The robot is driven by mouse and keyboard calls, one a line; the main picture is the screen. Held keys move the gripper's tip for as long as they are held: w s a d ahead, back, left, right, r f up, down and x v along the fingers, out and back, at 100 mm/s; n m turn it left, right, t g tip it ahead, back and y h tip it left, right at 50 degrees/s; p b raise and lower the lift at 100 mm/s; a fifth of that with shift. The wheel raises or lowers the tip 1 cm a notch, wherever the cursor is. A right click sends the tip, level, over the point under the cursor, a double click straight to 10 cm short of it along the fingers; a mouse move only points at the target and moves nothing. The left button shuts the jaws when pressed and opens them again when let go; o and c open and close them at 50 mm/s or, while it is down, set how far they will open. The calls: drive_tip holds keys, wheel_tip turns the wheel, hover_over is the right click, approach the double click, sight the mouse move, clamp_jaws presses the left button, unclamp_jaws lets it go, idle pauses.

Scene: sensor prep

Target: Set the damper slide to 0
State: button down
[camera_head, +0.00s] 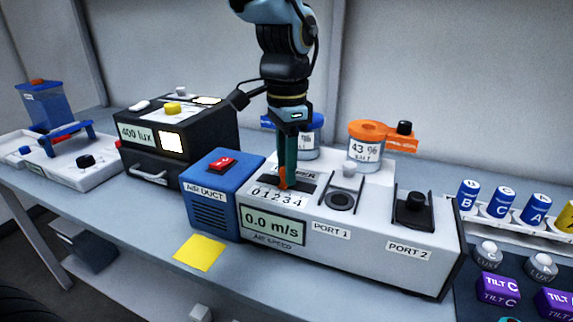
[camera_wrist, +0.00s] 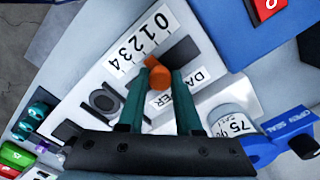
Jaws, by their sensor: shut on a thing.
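The damper slide's orange knob (camera_head: 283,178) sits in a dark slot behind a white scale (camera_head: 277,197) marked 0 to 4, on top of the grey air-duct unit (camera_head: 330,246). My gripper (camera_head: 288,182) points down with its teal fingers shut on the knob. In the wrist view the fingers (camera_wrist: 160,72) close around the orange knob (camera_wrist: 158,77), beside the scale (camera_wrist: 140,40). The knob appears near the middle of the scale, about at 2; the fingers partly hide it. The air speed display (camera_head: 272,224) reads 0.0 m/s.
A blue fan box (camera_head: 219,193) with a red switch (camera_head: 222,163) adjoins the unit's left. Port 1 (camera_head: 341,201) and port 2 (camera_head: 414,211) lie to the right. Salt jars (camera_head: 364,152) stand behind. A black lux box (camera_head: 180,135) is at left; a yellow note (camera_head: 199,252) lies in front.

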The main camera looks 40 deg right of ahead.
sight(265, 179)
drive_tip(key=shift+w+a+p, duration=0.2)
drive_tip(key=shift+w+a, duration=0.4)
drive_tip(key=shift+w, duration=0.35)
drive_tip(key=shift+w+a+p, duration=0.2)
drive_tip(key=shift+w+a, duration=0.35)
drive_tip(key=shift+w, duration=0.4)
drive_tip(key=c, duration=0.6)
unclamp_jaws()
wheel_tip(265, 179, up, 11)
drive_tip(key=shift+f+b, duration=0.1)
drive_tip(key=shift+b, duration=0.5)
